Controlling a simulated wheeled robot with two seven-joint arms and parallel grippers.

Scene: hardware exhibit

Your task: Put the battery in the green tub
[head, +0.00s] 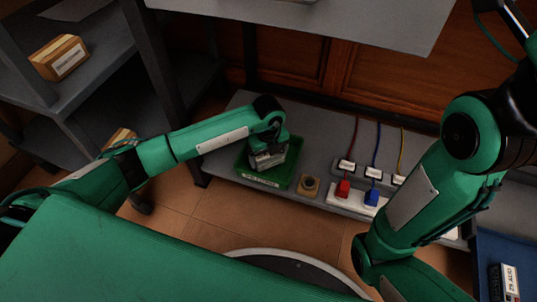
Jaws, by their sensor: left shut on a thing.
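The green tub (259,182) stands on the grey low shelf near the middle, with a white label on its front wall. My left arm reaches in from the left, and my left gripper (268,157) is over the tub, pointing down into it. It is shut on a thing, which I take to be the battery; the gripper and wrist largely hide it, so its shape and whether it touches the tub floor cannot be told. My right arm is at the right; its gripper is out of view.
A small tan block with a round dark top (309,186) stands just right of the tub. A blue bin (489,252) holds a dark labelled item at bottom right. A grey shelf overhangs above.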

